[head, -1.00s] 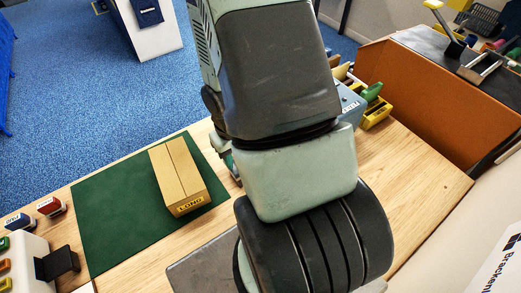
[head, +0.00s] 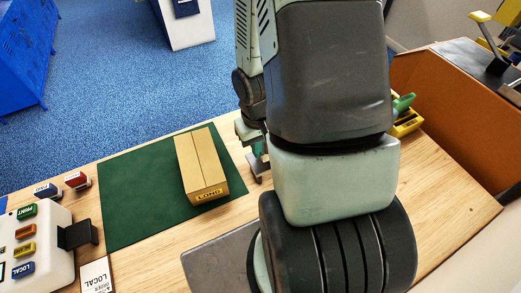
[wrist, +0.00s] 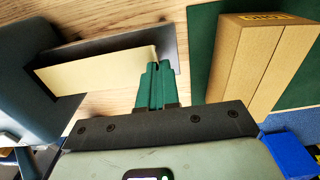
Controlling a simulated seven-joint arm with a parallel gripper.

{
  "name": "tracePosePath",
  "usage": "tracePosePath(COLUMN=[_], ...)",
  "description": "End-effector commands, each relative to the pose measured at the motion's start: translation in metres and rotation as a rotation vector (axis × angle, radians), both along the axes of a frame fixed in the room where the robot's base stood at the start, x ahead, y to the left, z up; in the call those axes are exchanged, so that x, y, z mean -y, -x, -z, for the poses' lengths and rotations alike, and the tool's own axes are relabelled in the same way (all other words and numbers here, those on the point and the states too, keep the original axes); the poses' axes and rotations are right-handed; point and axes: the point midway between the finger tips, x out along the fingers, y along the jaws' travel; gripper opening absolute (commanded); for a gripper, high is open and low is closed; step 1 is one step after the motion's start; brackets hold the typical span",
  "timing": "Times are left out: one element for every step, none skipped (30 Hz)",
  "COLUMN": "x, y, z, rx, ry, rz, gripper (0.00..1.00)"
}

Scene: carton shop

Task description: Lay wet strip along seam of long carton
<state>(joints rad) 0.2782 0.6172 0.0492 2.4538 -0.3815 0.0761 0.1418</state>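The long carton (head: 203,165) lies flat on a green mat (head: 135,190), its centre seam facing up. It also shows in the wrist view (wrist: 250,65), to the right of my gripper. A cream strip (wrist: 105,68) shows at left in the wrist view, beside a blue-grey machine (wrist: 25,65). My gripper's green fingers (wrist: 157,78) are close together at the strip's right end, which seems pinched between them. In the head view my gripper (head: 258,160) is right of the carton, partly behind my arm, and the strip cannot be made out.
Stamps (head: 77,180) and a white stand with coloured labels (head: 40,240) are at left. A yellow tray (head: 407,122) is at right, near an orange-brown bin wall (head: 450,110). A blue object (wrist: 288,155) shows lower right in the wrist view. The mat is clear left of the carton.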

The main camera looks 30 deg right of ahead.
Motion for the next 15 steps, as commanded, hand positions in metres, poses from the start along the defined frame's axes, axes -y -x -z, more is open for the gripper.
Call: tracePosePath(x=[0.001, 0.001, 0.001, 0.001, 0.001, 0.001, 0.001, 0.001, 0.001, 0.001, 0.001, 0.000, 0.000, -0.001, -0.002], y=[-0.001, -0.001, -0.001, -0.001, -0.001, -0.001, -0.001, 0.000, 0.000, -0.001, -0.001, -0.001, -0.002, -0.003, -0.005], z=[-0.010, -0.016, -0.024, -0.030, -0.036, -0.043, -0.048, -0.053, -0.059, -0.063, -0.066, -0.070, -0.072, -0.074, -0.075], rx=[0.007, 0.007, 0.007, 0.007, 0.007, 0.006, 0.007, 0.005, 0.005, 0.005, 0.004, 0.003, 0.004, 0.003, 0.001], ry=[0.001, 0.001, 0.001, 0.001, 0.001, 0.001, 0.001, 0.002, 0.002, 0.002, 0.001, 0.001, 0.001, 0.001, 0.000], rz=[0.003, 0.004, 0.004, 0.004, 0.003, 0.004, 0.004, 0.004, 0.003, 0.004, 0.004, 0.006, 0.012, 0.023, 0.046], gripper=[0.00, 0.00, 0.00, 0.00, 0.00, 0.00, 0.00, 0.00, 0.00, 0.00, 0.00, 0.00, 0.00, 0.00, 0.00])
